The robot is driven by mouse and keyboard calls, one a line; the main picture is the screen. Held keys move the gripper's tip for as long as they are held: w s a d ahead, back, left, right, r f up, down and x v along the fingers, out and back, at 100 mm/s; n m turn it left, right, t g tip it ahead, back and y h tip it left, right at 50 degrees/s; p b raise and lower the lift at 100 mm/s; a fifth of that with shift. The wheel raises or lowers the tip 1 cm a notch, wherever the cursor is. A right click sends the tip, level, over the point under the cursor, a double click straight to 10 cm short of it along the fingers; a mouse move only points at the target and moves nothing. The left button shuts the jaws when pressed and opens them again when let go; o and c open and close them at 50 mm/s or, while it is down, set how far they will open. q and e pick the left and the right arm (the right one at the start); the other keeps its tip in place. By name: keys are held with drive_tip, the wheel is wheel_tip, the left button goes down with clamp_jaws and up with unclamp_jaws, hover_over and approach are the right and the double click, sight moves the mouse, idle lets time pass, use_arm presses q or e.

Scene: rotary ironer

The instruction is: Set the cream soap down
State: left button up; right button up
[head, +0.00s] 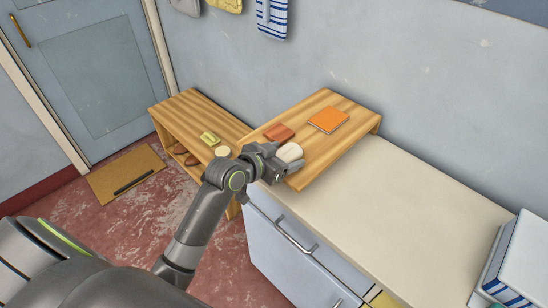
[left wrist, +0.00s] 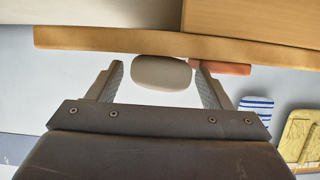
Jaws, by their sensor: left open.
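The cream soap (head: 289,152) is a pale rounded block at the near left end of a raised wooden shelf (head: 340,142). My left gripper (head: 277,163) is beside it, with its jaws open. In the left wrist view the cream soap (left wrist: 161,73) sits between the two spread fingers, with a gap on each side. It appears to rest on the wooden surface, whose edge (left wrist: 90,38) shows behind it; the exact contact is hard to see. My right gripper is in neither view.
A rust-red block (head: 278,132) lies close to the soap, and an orange book (head: 328,119) lies farther back. A lower wooden bench (head: 188,106) holds a yellow-green block (head: 210,138) and a round cream piece (head: 222,151). The pale counter (head: 420,210) is largely clear.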

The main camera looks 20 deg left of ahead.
use_arm(q)
drive_tip(key=v, duration=1.2)
drive_tip(key=shift+f, duration=0.1)
